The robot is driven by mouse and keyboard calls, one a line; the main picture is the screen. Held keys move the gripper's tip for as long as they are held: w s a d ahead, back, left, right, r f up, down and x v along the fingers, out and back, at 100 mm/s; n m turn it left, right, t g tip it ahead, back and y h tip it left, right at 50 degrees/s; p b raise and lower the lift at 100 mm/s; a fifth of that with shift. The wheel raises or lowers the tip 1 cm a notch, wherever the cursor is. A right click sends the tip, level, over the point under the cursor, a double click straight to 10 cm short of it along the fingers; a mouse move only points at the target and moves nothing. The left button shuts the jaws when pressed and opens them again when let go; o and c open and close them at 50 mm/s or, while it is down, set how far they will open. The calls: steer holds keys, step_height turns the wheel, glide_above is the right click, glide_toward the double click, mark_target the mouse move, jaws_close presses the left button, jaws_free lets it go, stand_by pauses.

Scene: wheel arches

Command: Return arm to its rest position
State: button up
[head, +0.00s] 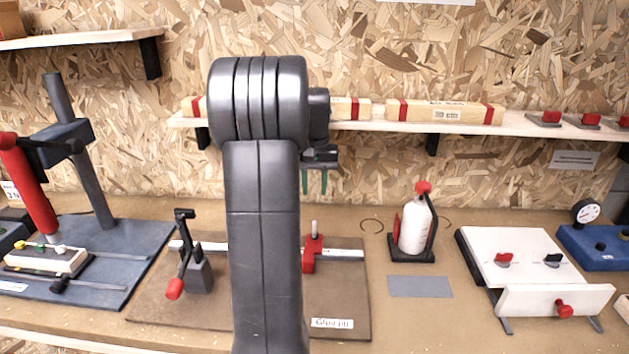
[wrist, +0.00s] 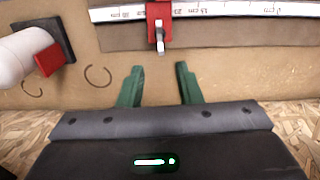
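My arm stands upright in the middle of the head view and hides part of the bench and wall. My gripper (head: 316,180) shows partly behind it, its green fingers pointing down in front of the wall. In the wrist view the two green fingers of my gripper (wrist: 158,88) are spread apart with nothing between them. The gripper is open and empty, above the bench.
A glue jig board (head: 345,290) with a red stop (head: 313,255) lies on the bench (head: 420,325). A white bottle (head: 413,230) stands right of it. A shelf (head: 395,125) holds wooden bars (head: 455,112). A drill-like stand (head: 85,160) is at left, a white board jig (head: 520,260) at right.

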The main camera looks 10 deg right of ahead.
mark_target(315, 226)
steer(key=shift+r, duration=0.85)
steer(key=shift+f, duration=0.1)
step_height(315, 226, down, 14)
steer(key=shift+r+p, duration=0.1)
steer(key=shift+p, duration=0.25)
steer(key=shift+r, duration=0.1)
